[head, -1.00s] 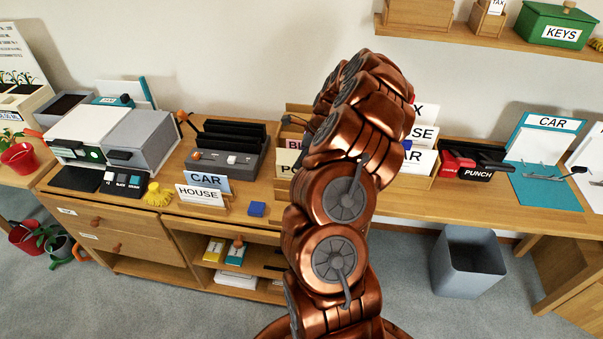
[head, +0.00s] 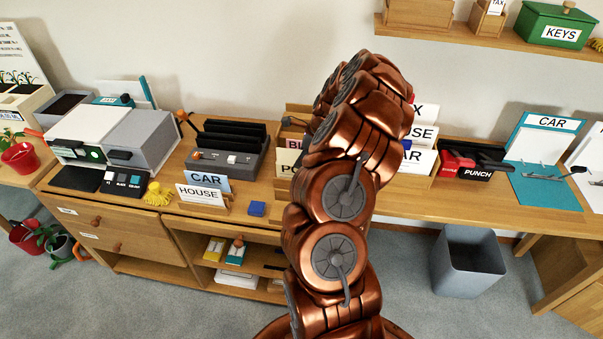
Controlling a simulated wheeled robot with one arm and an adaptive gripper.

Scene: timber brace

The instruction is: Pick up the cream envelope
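I cannot make out a cream envelope in the head view. My copper-coloured arm rises through the middle of the picture and covers part of the counter and a wooden sorter (head: 282,190) behind it. My gripper cannot be made out; the far end of my arm is hidden behind its own links. Labelled cards stand in the sorter on both sides of my arm, including a white card ending in "AR" (head: 418,161). Whether the envelope is behind my arm cannot be seen.
A red-black punch (head: 473,163) and teal clipboard (head: 545,170) are right. A grey bin (head: 468,262) stands below.

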